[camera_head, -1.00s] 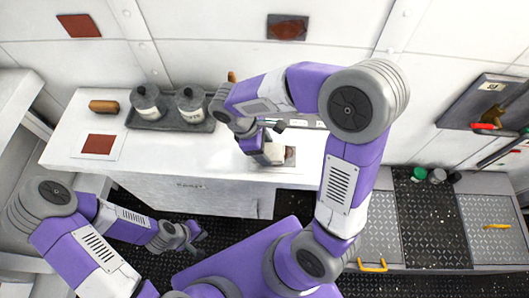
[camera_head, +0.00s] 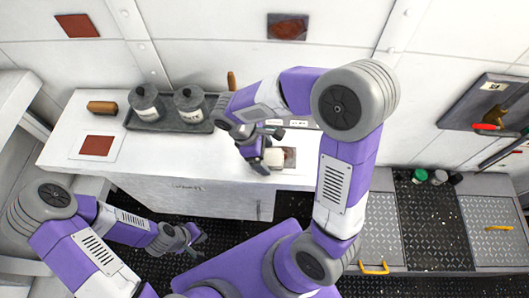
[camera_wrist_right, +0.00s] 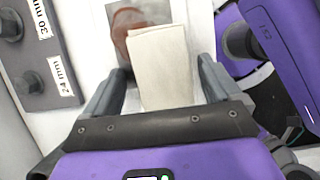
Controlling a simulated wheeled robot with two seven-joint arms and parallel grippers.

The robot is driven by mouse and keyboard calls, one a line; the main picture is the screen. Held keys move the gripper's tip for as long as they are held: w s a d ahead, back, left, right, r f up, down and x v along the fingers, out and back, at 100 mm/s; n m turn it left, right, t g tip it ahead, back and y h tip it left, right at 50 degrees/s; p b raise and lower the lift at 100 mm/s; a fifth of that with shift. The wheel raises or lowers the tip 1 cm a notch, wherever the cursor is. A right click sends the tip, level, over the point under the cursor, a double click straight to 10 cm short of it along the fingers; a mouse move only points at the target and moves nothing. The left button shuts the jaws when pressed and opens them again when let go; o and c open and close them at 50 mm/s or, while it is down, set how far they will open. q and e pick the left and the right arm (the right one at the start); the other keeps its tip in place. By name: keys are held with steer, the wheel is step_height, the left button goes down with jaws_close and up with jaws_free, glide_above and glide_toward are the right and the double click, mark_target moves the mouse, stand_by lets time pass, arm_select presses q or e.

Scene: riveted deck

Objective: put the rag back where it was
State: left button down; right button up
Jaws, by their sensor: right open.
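The rag is a folded cream cloth (camera_wrist_right: 163,62); it also shows in the head view (camera_head: 274,158). It lies at the white counter's right end, partly over a card with a brown-red smear (camera_wrist_right: 139,18), which also shows in the head view (camera_head: 290,158). My right gripper (camera_wrist_right: 160,85) is open, with one finger on each side of the rag and gaps between. In the head view the right gripper (camera_head: 259,154) is low over the counter. My left gripper (camera_head: 194,239) is away from the counter, low in the picture; its jaws are too small to read.
The white counter (camera_head: 175,165) holds a dark tray (camera_head: 165,126) with two canisters, a brown roll (camera_head: 102,107) and a card with a red square (camera_head: 97,145). A labelled strip with dark knobs (camera_wrist_right: 45,60) lies left of my right gripper. The counter's middle is clear.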

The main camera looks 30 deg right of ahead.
steer(key=shift+r, duration=0.1)
steer(key=shift+a+r, duration=0.1)
steer(key=shift+r, duration=0.2)
steer(key=p+v, duration=0.3)
steer(key=v, duration=0.8)
steer(key=shift+r+p, duration=0.25)
steer(key=shift+p, duration=0.05)
steer(key=shift+a, duration=0.1)
